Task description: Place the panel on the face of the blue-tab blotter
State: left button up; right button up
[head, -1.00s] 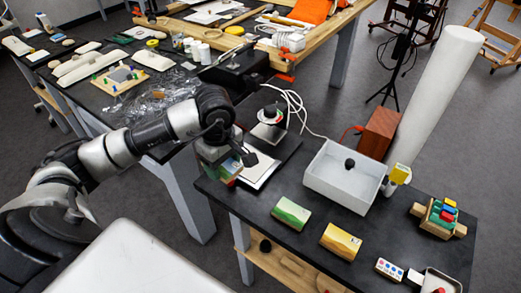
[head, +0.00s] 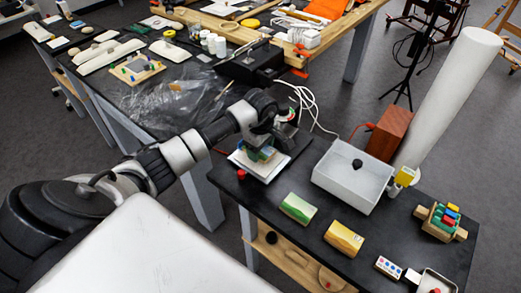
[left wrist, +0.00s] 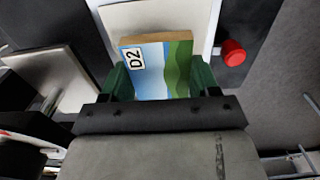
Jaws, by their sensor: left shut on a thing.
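My left gripper (head: 262,146) is shut on a small landscape panel (left wrist: 160,68), painted blue and green with a "D2" label. The panel also shows in the head view (head: 258,154). It is over a white blotter (head: 240,160) at the left end of the black table; I cannot tell whether it touches. The blotter shows in the left wrist view (left wrist: 112,18), with a round red tab (left wrist: 233,52) beside it. The red tab also shows in the head view (head: 241,174). I see no blue tab. My right gripper is not in view.
A white open box (head: 352,178) with a black knob stands right of the blotter. A pale slab (left wrist: 45,80) lies left in the left wrist view.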

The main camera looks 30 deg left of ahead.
pick_arm(q)
jog(key=shift+f, duration=1.05)
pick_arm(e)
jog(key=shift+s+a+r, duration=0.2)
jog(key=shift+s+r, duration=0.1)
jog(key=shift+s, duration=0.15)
